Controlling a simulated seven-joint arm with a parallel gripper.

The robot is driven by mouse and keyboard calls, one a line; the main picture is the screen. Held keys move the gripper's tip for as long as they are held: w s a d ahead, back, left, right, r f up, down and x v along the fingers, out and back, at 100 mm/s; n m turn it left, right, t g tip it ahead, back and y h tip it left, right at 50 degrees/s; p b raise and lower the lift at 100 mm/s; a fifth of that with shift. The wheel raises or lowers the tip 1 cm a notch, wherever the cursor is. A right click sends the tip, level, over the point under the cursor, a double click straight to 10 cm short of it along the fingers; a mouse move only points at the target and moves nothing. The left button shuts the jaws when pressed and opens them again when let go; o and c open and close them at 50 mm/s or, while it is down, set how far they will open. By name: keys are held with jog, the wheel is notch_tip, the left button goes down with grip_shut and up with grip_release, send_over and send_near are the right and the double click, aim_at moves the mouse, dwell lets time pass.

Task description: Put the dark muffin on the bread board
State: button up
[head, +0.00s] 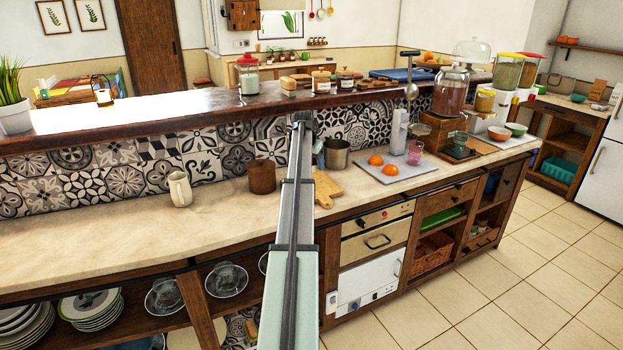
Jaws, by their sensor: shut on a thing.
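The bread board (328,188) is a small light-wood board with a handle, lying on the counter just right of my arm. Its left part is hidden behind my arm. My arm reaches up from the bottom middle of the head view over the counter. My gripper's fingers are hidden behind my own arm, and what they hold does not show. I cannot make out the dark muffin anywhere in this view.
A metal pot (337,154) stands behind the board. A brown wooden cup (262,177) and a cream jug (180,188) stand to the left. A grey tray (391,179) with two oranges lies to the right. A raised dark ledge (190,118) runs behind the counter.

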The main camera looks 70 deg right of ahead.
jog(key=shift+f, duration=3.15)
jog(key=o, duration=1)
jog(key=shift+f, duration=0.1)
jog(key=shift+o, duration=0.2)
jog(key=v, duration=1.2)
